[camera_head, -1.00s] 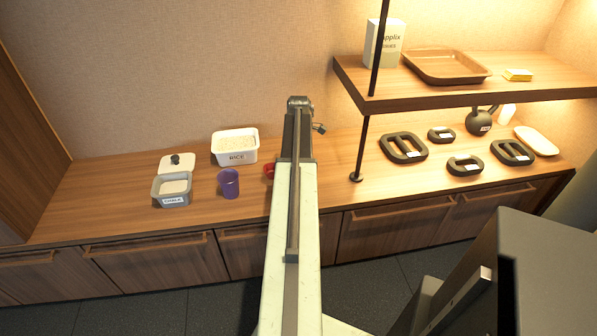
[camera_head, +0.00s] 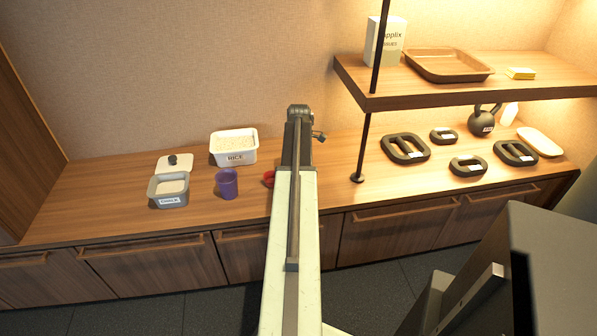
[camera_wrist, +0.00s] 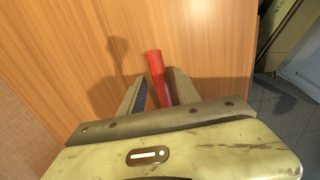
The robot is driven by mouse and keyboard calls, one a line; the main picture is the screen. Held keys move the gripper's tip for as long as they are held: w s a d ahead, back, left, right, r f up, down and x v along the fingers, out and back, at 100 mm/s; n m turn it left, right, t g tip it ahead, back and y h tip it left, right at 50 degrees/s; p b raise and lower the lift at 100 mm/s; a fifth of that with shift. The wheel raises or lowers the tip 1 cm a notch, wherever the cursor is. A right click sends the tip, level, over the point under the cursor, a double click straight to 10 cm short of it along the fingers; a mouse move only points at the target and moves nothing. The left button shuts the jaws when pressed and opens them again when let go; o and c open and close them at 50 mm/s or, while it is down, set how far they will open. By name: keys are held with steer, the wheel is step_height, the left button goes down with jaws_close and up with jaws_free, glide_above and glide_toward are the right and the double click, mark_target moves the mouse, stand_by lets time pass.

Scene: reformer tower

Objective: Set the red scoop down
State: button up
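The red scoop (camera_wrist: 154,64) shows in the wrist view as a red bar between the fingers of my gripper (camera_wrist: 158,84). The fingers stand apart. Bare wood shows between the left finger and the bar, while the right finger is close beside it; whether they touch is unclear. In the head view a small red part of the scoop (camera_head: 268,178) shows at the left edge of my arm, by the wooden counter (camera_head: 110,225). My arm hides the rest of the scoop and the fingers. Whether the scoop rests on the counter cannot be told.
A purple cup (camera_head: 227,184) stands left of the scoop, with a white rice bin (camera_head: 234,158) behind it. A grey labelled container (camera_head: 168,201) is farther left. A shelf post (camera_head: 361,145) and several black weights (camera_head: 405,148) are to the right.

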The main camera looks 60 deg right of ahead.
step_height(320, 180, up, 12)
steer(key=p, duration=1.2)
steer(key=shift+r, duration=0.15)
steer(key=w+a+m, duration=0.1)
steer(key=w+a, duration=1)
steer(key=a, duration=0.4)
steer(key=w+a+m, duration=0.2)
steer(key=w+a, duration=0.9)
steer(key=a, duration=0.4)
steer(key=w+a+m, duration=0.1)
steer(key=a+m, duration=0.3)
steer(key=a, duration=3)
steer(key=shift+w, duration=0.3)
